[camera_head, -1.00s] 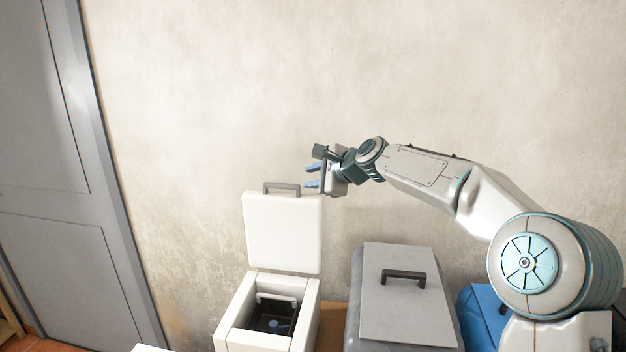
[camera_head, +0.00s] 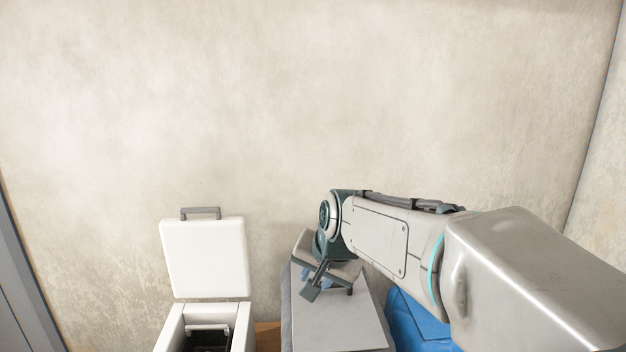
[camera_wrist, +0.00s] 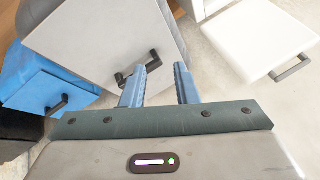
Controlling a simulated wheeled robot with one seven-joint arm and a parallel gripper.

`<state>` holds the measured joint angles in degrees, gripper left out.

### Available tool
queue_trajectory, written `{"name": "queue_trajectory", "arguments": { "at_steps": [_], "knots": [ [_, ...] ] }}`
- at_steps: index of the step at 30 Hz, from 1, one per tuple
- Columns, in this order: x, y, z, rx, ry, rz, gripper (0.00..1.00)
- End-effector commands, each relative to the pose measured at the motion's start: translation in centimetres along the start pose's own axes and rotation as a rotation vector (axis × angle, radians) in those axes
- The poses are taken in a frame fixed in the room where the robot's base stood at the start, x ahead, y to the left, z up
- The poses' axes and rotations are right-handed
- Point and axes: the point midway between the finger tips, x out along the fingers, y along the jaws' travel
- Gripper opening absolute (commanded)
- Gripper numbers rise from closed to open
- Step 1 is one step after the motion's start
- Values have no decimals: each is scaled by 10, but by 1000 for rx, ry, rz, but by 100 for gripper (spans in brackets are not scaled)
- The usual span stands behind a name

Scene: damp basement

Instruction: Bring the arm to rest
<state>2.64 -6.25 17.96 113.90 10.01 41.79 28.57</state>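My gripper (camera_head: 327,282) hangs low in front of the grey lidded box in the head view, with its fingers mostly hidden by its own body there. In the wrist view my gripper (camera_wrist: 160,84) shows two blue fingers standing apart with nothing between them. The grey box's lid (camera_wrist: 85,35) and its dark handle (camera_wrist: 137,70) lie beyond the fingers. I cannot tell from the wrist view how far the fingertips are from that handle. My arm reaches in from the right in the head view.
A white box (camera_head: 170,335) with its lid (camera_head: 205,258) standing open is left of the grey box (camera_head: 335,325). A blue box (camera_head: 415,325) is at the right, partly behind my arm.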

Motion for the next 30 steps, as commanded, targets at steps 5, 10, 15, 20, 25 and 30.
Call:
{"name": "queue_trajectory", "arguments": {
  "at_steps": [5, 10, 15, 20, 25, 30],
  "knots": [
    [-32, 85, 45, -150, -8, 134, 27],
    [-51, 152, 93, -267, -55, 213, 27],
    [-59, 190, 129, -339, -100, 243, 27],
    [-59, 201, 142, -365, -119, 249, 27],
    [-59, 202, 142, -367, -120, 249, 27],
    [-59, 202, 141, -366, -119, 249, 27]
  ]
}}
